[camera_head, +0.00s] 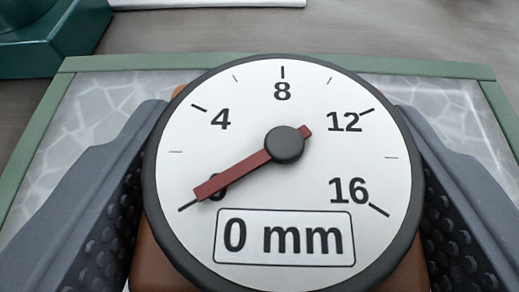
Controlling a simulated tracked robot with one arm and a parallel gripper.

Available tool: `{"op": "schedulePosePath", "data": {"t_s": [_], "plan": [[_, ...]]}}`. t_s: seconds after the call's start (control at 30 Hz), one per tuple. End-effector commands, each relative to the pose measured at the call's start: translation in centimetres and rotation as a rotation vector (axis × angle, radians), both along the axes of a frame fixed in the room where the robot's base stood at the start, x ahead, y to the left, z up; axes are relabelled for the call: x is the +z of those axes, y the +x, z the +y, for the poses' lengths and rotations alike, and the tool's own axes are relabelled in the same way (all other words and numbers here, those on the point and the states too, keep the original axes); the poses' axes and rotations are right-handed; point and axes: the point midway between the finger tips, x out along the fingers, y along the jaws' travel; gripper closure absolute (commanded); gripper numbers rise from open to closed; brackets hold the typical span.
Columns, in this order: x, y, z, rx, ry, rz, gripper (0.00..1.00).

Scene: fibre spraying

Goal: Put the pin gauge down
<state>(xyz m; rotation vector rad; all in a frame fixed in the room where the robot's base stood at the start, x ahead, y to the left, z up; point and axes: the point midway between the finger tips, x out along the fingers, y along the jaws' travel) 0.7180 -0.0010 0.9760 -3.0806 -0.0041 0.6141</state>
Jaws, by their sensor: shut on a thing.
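The pin gauge (283,104) fills the middle of the view. It has a round white dial with a dark rim, a red needle pointing at 0 and a box reading "0 mm". A brown body shows behind the dial at its lower sides. My gripper (280,225) is shut on the gauge, with one dark grey finger with a studded pad at each side. The gauge's underside and pin are hidden, so I cannot tell whether it touches the surface below.
A tray or panel with a green rim (300,62) and a pale, cracked-patterned surface lies behind and below the gauge. A dark green object (75,38) stands at the top left. A white flat thing (200,3) lies at the top edge. Grey-brown tabletop (400,30) is clear at the top right.

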Motion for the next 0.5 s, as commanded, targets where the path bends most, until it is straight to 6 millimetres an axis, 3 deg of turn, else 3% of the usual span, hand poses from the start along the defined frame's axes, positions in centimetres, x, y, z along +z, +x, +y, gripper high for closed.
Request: {"op": "schedulePosePath", "data": {"t_s": [0.23, 0.5], "plan": [[-3.2, 0.0, 0.0, 0.000, -0.001, 0.004, 0.68], [-3.2, 0.0, -0.1, -0.001, -0.001, 0.000, 0.68]]}}
